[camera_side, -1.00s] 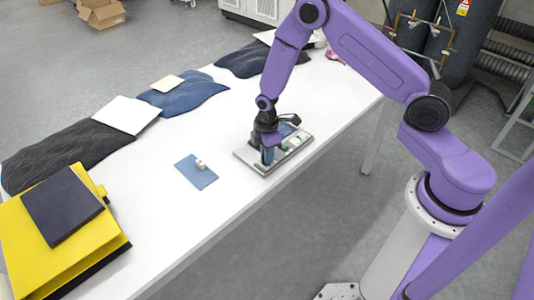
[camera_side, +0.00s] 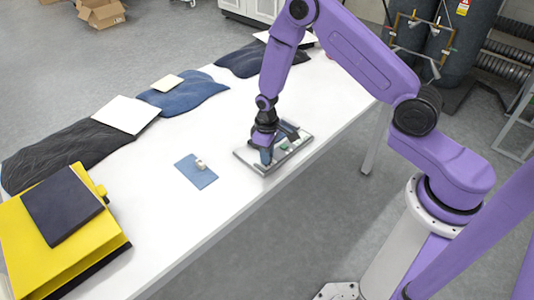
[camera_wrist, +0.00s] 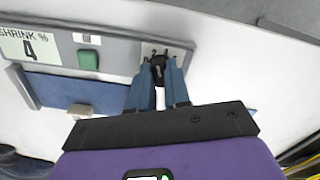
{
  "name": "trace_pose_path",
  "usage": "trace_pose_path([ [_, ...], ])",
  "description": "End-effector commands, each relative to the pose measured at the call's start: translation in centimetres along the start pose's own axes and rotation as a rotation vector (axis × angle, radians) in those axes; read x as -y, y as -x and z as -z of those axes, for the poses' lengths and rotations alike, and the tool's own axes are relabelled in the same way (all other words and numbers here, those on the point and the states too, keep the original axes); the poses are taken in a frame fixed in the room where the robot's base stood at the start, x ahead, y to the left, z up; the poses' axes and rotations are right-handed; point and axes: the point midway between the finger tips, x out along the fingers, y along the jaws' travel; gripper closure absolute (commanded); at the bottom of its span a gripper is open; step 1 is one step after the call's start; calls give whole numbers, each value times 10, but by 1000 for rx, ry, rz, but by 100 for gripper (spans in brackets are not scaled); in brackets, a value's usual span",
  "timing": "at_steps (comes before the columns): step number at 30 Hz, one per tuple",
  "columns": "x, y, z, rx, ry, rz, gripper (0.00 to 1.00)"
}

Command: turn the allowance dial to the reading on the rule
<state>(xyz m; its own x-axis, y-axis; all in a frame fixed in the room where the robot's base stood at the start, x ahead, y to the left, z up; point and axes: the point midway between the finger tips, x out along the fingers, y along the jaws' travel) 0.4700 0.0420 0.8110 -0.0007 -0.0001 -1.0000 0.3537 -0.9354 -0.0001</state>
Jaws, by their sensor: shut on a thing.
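The allowance dial (camera_wrist: 158,66) is a small dark knob on a light plate at the right end of the grey panel in the wrist view. My gripper (camera_wrist: 158,74) has its blue fingers closed around it, hiding most of the knob and any marks close to it. In the side view my gripper (camera_side: 266,158) points down at the near left part of the panel (camera_side: 262,168). A card on the panel reads "SHRINK %" and "4" (camera_wrist: 29,46). I cannot make out a rule with a reading.
A green button (camera_wrist: 88,60) sits between card and dial. A blue swatch (camera_side: 192,174) with a small pale block (camera_side: 200,164) lies left of the panel. White table (camera_side: 200,225) is bare in front.

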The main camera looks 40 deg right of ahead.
Motion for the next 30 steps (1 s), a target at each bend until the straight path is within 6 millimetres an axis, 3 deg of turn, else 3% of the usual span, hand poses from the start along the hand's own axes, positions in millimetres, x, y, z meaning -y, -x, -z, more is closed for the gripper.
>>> trace_pose_path([
  [15, 1, 1, 1, -3, -395, 0, 100],
  [30, 1, 1, 2, -4, -505, 0, 100],
])
